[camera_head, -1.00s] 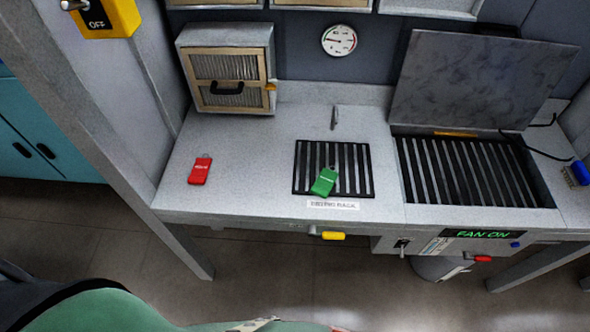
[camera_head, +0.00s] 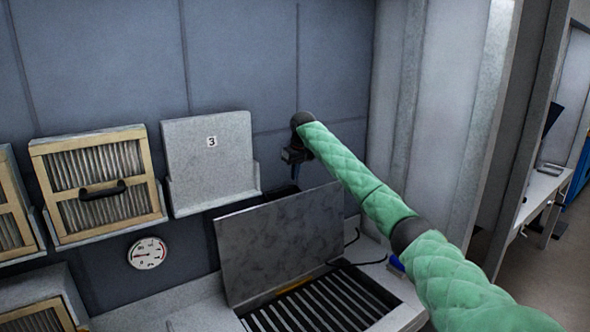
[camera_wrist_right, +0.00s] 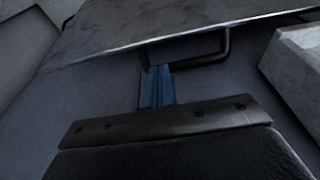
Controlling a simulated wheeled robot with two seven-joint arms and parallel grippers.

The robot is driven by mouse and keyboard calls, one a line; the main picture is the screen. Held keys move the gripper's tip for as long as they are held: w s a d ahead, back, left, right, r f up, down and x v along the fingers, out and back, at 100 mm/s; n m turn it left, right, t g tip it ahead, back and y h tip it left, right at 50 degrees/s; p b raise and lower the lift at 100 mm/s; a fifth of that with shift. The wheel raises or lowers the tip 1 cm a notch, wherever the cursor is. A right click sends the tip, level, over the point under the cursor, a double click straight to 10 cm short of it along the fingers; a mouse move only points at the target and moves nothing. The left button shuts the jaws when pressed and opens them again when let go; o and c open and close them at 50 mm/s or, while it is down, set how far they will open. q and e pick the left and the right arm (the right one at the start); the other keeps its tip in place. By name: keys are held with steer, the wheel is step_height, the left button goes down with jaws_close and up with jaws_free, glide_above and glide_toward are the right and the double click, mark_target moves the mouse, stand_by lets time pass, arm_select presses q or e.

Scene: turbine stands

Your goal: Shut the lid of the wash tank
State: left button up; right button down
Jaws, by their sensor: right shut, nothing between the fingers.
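The wash tank's lid (camera_head: 282,240) is a grey mottled plate, standing open and tilted back at the tank's rear edge. The tank (camera_head: 325,303) shows below it with dark slats across its opening. My right gripper (camera_head: 294,178) is at the end of the green-sleeved arm, just above the lid's upper edge near the wall. It is shut and empty. In the right wrist view the blue-grey fingertips (camera_wrist_right: 157,84) are together, just below the lid (camera_wrist_right: 165,25), which crosses the top. I cannot tell whether they touch it. My left gripper is not in view.
A pressure gauge (camera_head: 147,253), a panel marked 3 (camera_head: 211,160) and a framed filter (camera_head: 98,187) are on the wall left of the lid. A black cable (camera_head: 350,240) lies right of the lid. A grey post (camera_head: 425,120) stands to the right.

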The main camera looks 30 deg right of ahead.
mark_target(293, 187)
steer(key=shift+w+f+p, duration=0.1)
steer(key=shift+f+p, duration=0.3)
steer(key=shift+f, duration=0.25)
steer(key=p+x, duration=0.2)
steer(key=x, duration=0.3)
steer(key=shift+f, duration=0.1)
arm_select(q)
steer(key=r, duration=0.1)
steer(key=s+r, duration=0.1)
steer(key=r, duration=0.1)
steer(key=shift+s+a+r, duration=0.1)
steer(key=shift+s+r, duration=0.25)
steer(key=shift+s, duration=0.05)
arm_select(e)
steer(key=shift+f, duration=0.2)
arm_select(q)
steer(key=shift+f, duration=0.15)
arm_select(e)
steer(key=shift+f, duration=0.15)
